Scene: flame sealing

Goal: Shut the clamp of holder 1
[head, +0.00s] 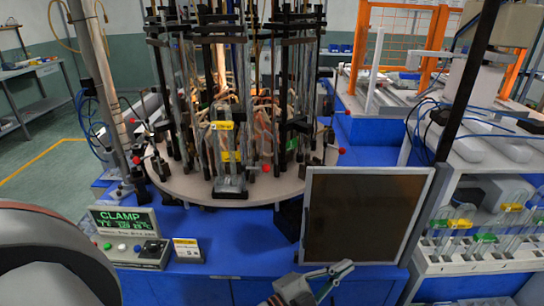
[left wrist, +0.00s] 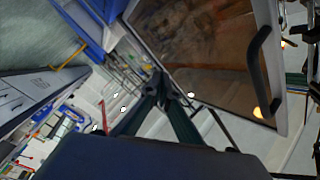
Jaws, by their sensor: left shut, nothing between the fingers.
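A round turntable (head: 275,190) carries several upright holders of dark rods and clear glass tubes. The front holder (head: 229,185) has yellow tags; their number is too small to read, so I cannot tell which holder is holder 1. Red knobs (head: 137,160) sit around the rim, and whether the clamps are open or shut is too small to see. My left gripper (head: 343,270) is low in front of the dark panel, well apart from the holders. In the left wrist view its fingers (left wrist: 161,88) meet and hold nothing. My right gripper is not in view.
A control box (head: 125,236) shows "CLAMP" in green, with a small yellow-and-white sign (head: 187,250) beside it. A dark framed panel (head: 365,215) stands right of the turntable's front. A tube rack (head: 475,265) is at the right.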

